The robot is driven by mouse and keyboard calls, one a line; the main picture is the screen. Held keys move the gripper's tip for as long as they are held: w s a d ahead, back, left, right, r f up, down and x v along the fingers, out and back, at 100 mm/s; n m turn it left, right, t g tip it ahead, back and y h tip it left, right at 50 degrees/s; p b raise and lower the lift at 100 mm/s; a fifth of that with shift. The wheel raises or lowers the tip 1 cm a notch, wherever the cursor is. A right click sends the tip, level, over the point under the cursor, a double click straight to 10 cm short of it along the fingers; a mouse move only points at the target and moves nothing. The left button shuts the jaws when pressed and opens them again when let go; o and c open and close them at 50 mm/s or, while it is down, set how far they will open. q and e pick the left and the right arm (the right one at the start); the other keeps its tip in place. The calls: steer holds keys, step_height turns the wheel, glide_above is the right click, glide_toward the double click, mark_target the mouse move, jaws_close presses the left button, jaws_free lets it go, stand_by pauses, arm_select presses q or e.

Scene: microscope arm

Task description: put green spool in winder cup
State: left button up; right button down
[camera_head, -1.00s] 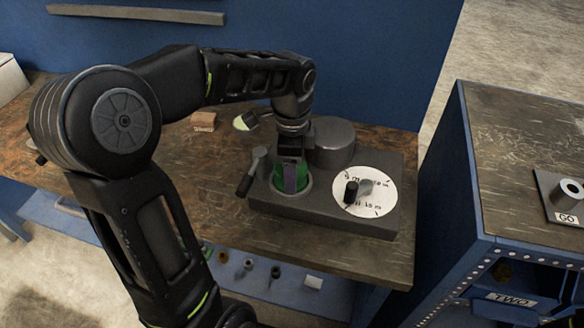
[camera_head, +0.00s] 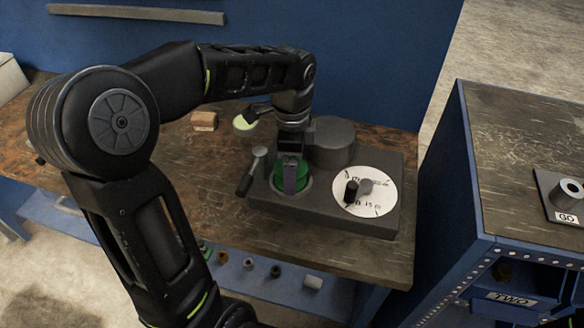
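The green spool (camera_head: 279,177) is at the mouth of the round winder cup (camera_head: 306,190), on the left part of the grey winder block (camera_head: 330,217). It looks roughly upright and at least partly inside the cup; how deep it sits is hidden. My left gripper (camera_head: 291,178) reaches down from above, with one finger in front of the spool. The other finger is hidden, so I cannot tell whether the fingers press on the spool. My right gripper is not in view.
The winder carries a white dial (camera_head: 365,192) with a black knob, a grey cylinder (camera_head: 335,142) behind and a lever (camera_head: 250,174) at left. A wooden block (camera_head: 204,121) lies on the bench. Several small spools sit on the lower shelf. A blue cabinet (camera_head: 520,230) stands right.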

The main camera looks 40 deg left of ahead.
arm_select(q)
step_height(320, 180, up, 8)
steer(key=shift+r, duration=0.2)
step_height(320, 180, up, 3)
steer(key=shift+f+p, duration=0.1)
steer(key=shift+p, duration=0.8)
steer(key=shift+f, duration=0.1)
